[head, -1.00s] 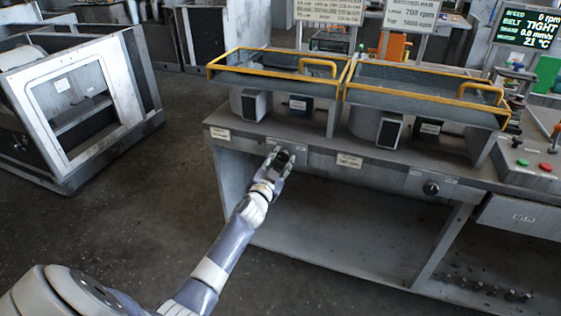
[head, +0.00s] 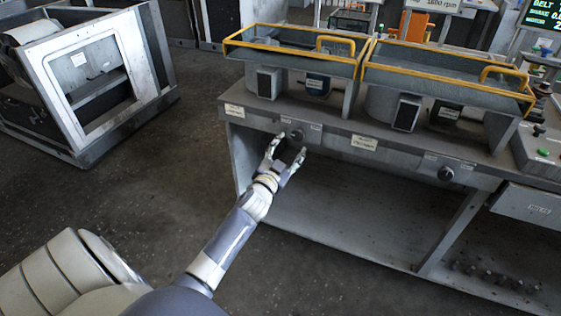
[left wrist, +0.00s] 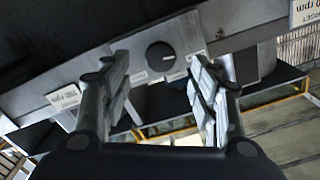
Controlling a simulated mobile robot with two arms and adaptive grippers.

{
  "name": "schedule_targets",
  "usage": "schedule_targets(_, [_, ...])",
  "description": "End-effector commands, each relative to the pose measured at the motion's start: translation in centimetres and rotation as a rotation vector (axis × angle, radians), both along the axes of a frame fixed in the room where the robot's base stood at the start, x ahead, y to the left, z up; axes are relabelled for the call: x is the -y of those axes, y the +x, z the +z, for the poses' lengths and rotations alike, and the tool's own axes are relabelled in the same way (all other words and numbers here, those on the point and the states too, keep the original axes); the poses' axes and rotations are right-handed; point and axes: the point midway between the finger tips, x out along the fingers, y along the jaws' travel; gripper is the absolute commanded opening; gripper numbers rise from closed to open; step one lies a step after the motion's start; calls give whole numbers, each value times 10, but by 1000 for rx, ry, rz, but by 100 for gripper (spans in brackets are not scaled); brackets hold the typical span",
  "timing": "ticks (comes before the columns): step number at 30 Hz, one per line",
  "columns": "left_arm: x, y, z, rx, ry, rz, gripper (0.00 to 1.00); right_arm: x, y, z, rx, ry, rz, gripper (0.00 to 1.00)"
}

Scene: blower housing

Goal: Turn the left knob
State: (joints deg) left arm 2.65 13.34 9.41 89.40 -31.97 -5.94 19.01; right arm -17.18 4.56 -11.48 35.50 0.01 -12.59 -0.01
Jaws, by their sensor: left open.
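The left knob (head: 296,136) is a small dark round knob on the front rail of the grey bench, partly visible just beyond my left fingers. In the left wrist view the knob (left wrist: 160,56) is black with a light pointer mark, on a pale plate. My left gripper (head: 290,146) is open and empty in front of the knob. In the left wrist view its two fingers (left wrist: 160,72) stand apart on either side of the knob, with a visible gap to it. My right gripper is not in view.
A second dark knob (head: 445,174) is farther right on the rail. Yellow-railed trays (head: 290,60) stand on the bench (head: 330,142). A grey open-framed cabinet (head: 100,75) stands at left. The floor (head: 150,185) between is clear.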

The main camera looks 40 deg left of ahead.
Motion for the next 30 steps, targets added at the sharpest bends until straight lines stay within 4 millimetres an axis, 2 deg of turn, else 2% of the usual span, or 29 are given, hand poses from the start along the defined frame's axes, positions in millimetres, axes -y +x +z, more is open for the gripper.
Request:
schedule_targets(1, [3,-11,-1,-1,-1,0,55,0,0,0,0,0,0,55])
schedule_targets(6, [9,-39,0,-1,0,0,55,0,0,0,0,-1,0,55])
schedule_targets(12, [14,-59,0,1,-1,0,55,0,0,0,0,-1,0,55])
schedule_targets(30, [15,-64,1,2,-1,0,55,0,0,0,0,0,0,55])
